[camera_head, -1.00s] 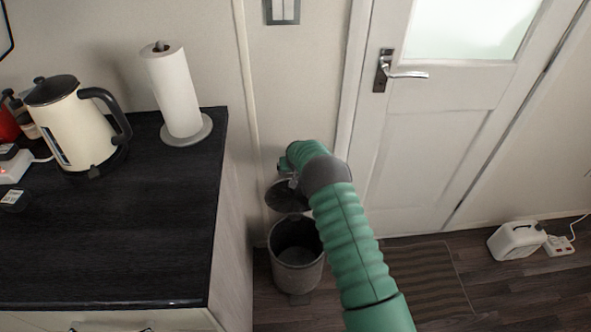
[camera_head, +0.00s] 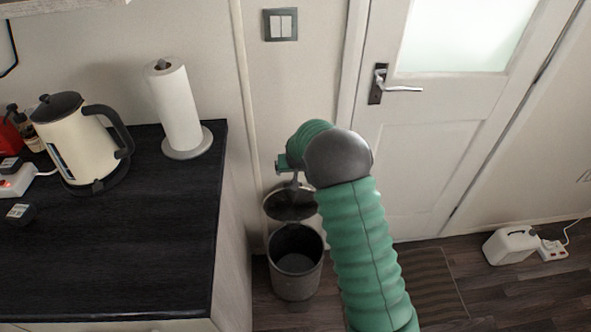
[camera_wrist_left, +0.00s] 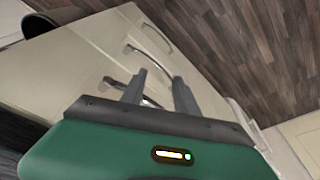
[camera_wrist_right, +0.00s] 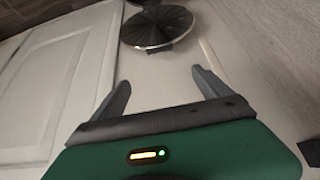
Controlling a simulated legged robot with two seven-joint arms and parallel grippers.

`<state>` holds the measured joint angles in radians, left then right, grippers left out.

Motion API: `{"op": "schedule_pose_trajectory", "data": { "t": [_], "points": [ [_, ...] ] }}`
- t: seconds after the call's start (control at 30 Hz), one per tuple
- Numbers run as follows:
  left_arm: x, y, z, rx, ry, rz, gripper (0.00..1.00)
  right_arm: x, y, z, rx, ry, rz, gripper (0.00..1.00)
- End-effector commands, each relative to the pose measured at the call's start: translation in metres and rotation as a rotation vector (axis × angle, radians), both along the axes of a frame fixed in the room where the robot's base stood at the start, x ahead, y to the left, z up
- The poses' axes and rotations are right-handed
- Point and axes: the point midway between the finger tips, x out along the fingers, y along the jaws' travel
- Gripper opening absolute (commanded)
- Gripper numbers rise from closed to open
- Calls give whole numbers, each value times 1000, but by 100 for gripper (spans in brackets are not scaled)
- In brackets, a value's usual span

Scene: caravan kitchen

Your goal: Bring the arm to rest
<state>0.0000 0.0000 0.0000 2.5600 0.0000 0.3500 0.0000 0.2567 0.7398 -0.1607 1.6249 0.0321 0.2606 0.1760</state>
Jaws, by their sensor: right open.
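My right arm (camera_head: 358,250), green with a grey joint, rises from the bottom of the head view and bends left above the bin. My right gripper shows in the right wrist view (camera_wrist_right: 160,78) with its fingers wide apart and nothing between them. In the head view its fingers are mostly hidden behind the arm. My left gripper shows only in the left wrist view (camera_wrist_left: 159,75). Its fingers are apart and empty, pointing towards pale cabinet fronts (camera_wrist_left: 90,60) with metal handles.
A grey bin (camera_head: 296,278) with its lid (camera_head: 290,204) raised stands beside the dark counter (camera_head: 110,260). The counter holds a kettle (camera_head: 76,140) and a paper roll (camera_head: 174,105). A white door (camera_head: 420,150) stands behind my right arm. A white canister (camera_head: 511,246) is on the floor at right.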

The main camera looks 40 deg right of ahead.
Motion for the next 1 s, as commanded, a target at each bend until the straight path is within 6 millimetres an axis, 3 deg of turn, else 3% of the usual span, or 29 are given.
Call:
{"op": "schedule_pose_trajectory", "data": {
  "t": [0.27, 0.37, 0.47, 0.6, 0.7, 0.9, 0.93, 1.0],
  "points": [
    [0, 0, 0, 0, 0, 0, 36, -1, 2, 1, 1, 2, 4, 88],
    [0, 0, 0, 0, 0, 0, 36, -14, 28, 9, 18, 19, 41, 88],
    [0, 0, 0, 0, 0, 0, 36, -49, 83, 22, 47, 67, 132, 88],
    [0, 0, 0, 0, 0, 0, 36, -118, 156, 35, 76, 145, 284, 88],
    [0, 0, 0, 0, 0, 0, 36, -165, 192, 37, 84, 195, 377, 88],
    [0, 0, 0, 0, 0, 0, 36, -256, 238, 34, 79, 285, 544, 88],
    [0, 0, 7, 0, 1, 0, 36, -266, 241, 41, 77, 296, 561, 88],
    [0, 0, 45, 0, 1, 0, 36, -260, 238, 78, 79, 293, 552, 88]
  ]
}}
